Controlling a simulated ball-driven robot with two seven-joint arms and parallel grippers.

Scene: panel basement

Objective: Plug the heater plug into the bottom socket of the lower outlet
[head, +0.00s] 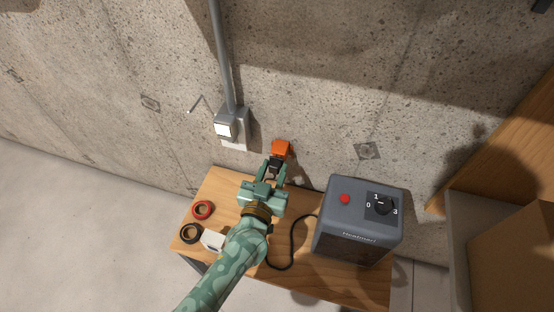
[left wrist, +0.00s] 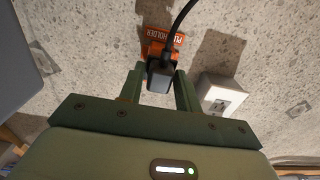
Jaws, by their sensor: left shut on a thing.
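My left gripper (head: 272,174) is shut on the black heater plug (head: 275,163). In the left wrist view the plug (left wrist: 160,76) sits between the two fingers (left wrist: 160,92), with its black cord running up. The plug is at the orange plug holder (head: 281,149) on the wall, which also shows in the left wrist view (left wrist: 152,50). I cannot tell whether it still touches the holder. A pale outlet (left wrist: 222,97) is on the wall to the right of the gripper in the left wrist view. Its sockets are too small to make out. My right gripper is not in view.
The grey heater (head: 358,220), with a red light and a dial, stands on the wooden table (head: 215,185). The black cord (head: 291,245) loops beside it. Red (head: 203,210) and black (head: 190,233) tape rolls lie at left. A grey box (head: 224,127) and conduit (head: 222,55) are on the wall.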

